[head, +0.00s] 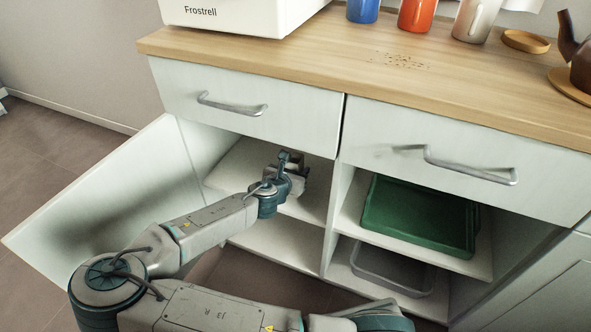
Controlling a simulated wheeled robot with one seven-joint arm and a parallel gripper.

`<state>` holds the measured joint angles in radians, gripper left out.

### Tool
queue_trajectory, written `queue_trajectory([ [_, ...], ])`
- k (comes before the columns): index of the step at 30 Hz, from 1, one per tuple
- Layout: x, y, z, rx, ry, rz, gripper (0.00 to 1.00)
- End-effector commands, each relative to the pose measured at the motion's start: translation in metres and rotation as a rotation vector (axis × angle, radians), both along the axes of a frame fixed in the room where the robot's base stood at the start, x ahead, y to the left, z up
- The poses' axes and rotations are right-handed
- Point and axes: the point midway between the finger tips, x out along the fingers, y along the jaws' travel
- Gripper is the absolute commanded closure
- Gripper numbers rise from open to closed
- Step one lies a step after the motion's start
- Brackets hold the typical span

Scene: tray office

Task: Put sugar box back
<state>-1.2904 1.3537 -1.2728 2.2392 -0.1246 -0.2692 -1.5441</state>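I do not see a sugar box in the head view. My gripper (291,163) is inside the left compartment of the open cabinet, above its upper shelf (235,163). It points away from the camera, towards the back of the compartment. The wrist hides the fingers, so I cannot tell whether they are open or shut, or whether they hold anything.
The left cabinet door (95,195) stands wide open. In the right compartment a green tray (463,224) lies above a grey tray (392,273). On the wooden counter (330,50) are brown crumbs (400,62), a blue mug (362,10), an orange mug (416,14) and a beige mug (474,18).

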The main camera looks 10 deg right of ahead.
Motion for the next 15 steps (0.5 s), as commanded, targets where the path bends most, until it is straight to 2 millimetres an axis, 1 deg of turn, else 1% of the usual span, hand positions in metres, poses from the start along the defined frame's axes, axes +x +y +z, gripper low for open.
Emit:
queue_trajectory([
  [1,0.0,0.0001,0.0001,0.0,0.0,0.0,0.42],
  [2,0.0,0.0001,0.0001,0.0,0.0,0.0,0.37],
  [9,0.0,0.0001,0.0003,0.0,0.0,0.0,0.37],
  [12,0.0001,0.0002,0.0033,0.001,-0.001,0.001,0.37],
  [15,-0.0057,0.0052,0.0077,0.0,0.001,0.002,0.37],
])
